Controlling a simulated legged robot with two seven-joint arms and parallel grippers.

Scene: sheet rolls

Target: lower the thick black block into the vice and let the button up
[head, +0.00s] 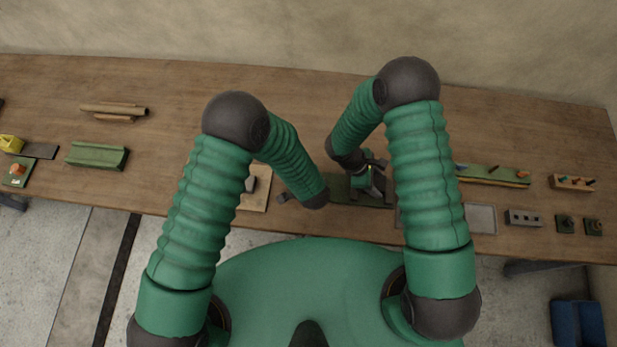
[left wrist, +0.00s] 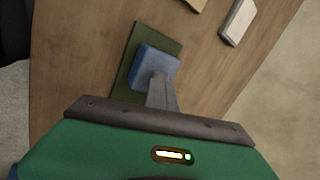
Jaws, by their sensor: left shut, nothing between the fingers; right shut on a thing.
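My right gripper (head: 369,177) is over the dark green plate (head: 343,189) near the table's front edge, shut on a dark thing that I take for the black block. The block is mostly hidden, and I cannot tell how deep it sits. Grey parts there may be the vice. My left gripper is shut and empty; its tip shows in the left wrist view (left wrist: 158,78), over a blue square piece (left wrist: 154,64) on a dark green plate (left wrist: 130,83). The blue piece may be the button. Whether the tip touches it is unclear.
A beige board (head: 259,190) with a grey block lies left of the plate. A green channel block (head: 97,155) and wooden rods (head: 113,109) lie further left. The back middle is clear.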

